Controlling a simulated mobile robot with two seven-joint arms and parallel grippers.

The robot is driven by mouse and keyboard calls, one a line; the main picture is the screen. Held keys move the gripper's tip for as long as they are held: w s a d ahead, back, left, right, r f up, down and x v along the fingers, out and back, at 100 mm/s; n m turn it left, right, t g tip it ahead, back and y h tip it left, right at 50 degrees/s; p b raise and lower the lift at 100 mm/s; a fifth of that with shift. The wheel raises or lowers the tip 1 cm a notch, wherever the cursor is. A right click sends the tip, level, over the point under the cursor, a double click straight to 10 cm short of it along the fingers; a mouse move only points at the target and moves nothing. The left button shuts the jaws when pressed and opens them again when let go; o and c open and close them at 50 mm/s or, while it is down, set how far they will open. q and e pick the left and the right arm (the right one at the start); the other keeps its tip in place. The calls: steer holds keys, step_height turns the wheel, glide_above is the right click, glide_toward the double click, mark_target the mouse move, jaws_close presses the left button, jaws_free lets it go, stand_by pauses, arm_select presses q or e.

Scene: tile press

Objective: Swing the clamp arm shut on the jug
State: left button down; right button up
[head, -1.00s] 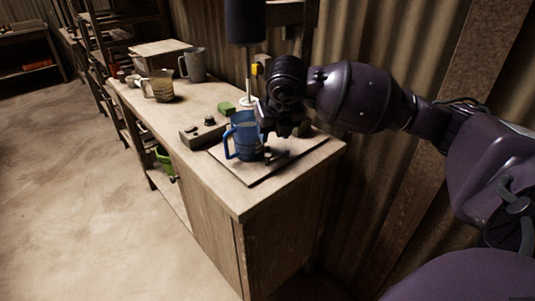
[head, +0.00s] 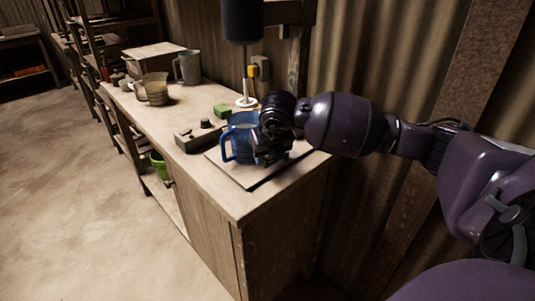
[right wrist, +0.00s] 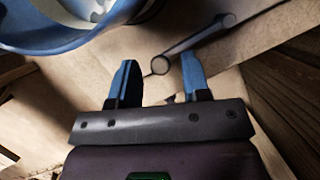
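The blue jug (head: 238,138) stands upright on a flat board (head: 232,174) at the near end of the bench. Its handle points left. In the right wrist view part of the jug (right wrist: 50,42) fills the upper left. My right gripper (head: 268,150) is low, just right of the jug. In the right wrist view my right gripper (right wrist: 160,78) is open with two blue fingertips apart. A thin dark bar with rounded ends, seemingly the clamp arm (right wrist: 195,40), lies beyond the fingertips, its near end in line with the gap. The gripper hides it in the head view. My left gripper is out of view.
A dark cylinder (head: 243,20) on a thin rod hangs behind the jug. A box with a knob (head: 198,135) and a green block (head: 222,111) lie left of it. A tan jug (head: 154,88) and a grey jug (head: 188,68) stand farther back.

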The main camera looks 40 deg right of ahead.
jaws_close()
steer(key=shift+w+r+m+h, duration=0.1)
steer(key=shift+w+m+h, duration=0.2)
steer(key=shift+w+m, duration=0.55)
steer(key=shift+w+m+p, duration=0.1)
steer(key=shift+m+p, duration=0.2)
steer(key=shift+m, duration=0.25)
jaws_free()
steer(key=shift+o, duration=0.5)
